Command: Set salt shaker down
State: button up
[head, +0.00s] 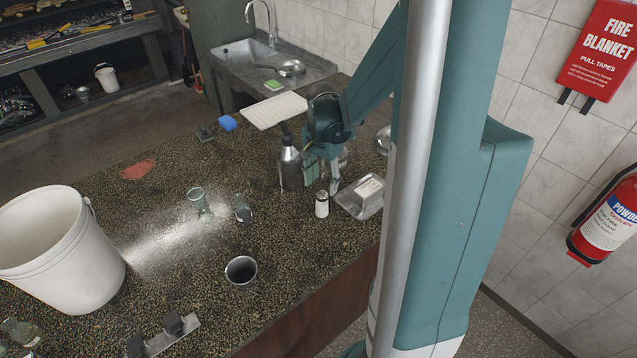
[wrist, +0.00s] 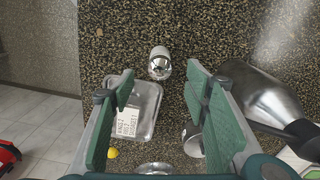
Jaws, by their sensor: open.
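The salt shaker (head: 322,205), white with a dark top, stands upright on the speckled stone counter (head: 165,290). In the wrist view the shaker (wrist: 159,65), with its shiny metal cap, lies just beyond the fingertips and roughly midway between them. My gripper (head: 323,178) is open, with nothing held between its green pads, just behind the shaker in the head view. The gripper (wrist: 161,80) also shows in the wrist view, its two fingers spread wide and apart from the shaker.
A steel tray (head: 349,206) with a label card sits right beside the shaker. A dark metal bottle (head: 290,170) stands to its left.

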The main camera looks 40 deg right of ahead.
jog(key=s+a+r+n+t, duration=0.3)
jog(key=a+r+n, duration=0.5)
jog(key=a+r, duration=0.55)
jog(key=s+a+r+n+t, duration=0.2)
jog(key=s+a+n, duration=0.2)
jog(key=a, duration=0.3)
jog(key=s+a+r+n+t, duration=0.2)
jog(key=s+a+n, duration=0.1)
jog(key=a, duration=0.4)
jog(key=shift+s+a+r+n, duration=0.2)
jog(key=shift+s+a+n, duration=0.15)
jog(key=shift+s, duration=0.25)
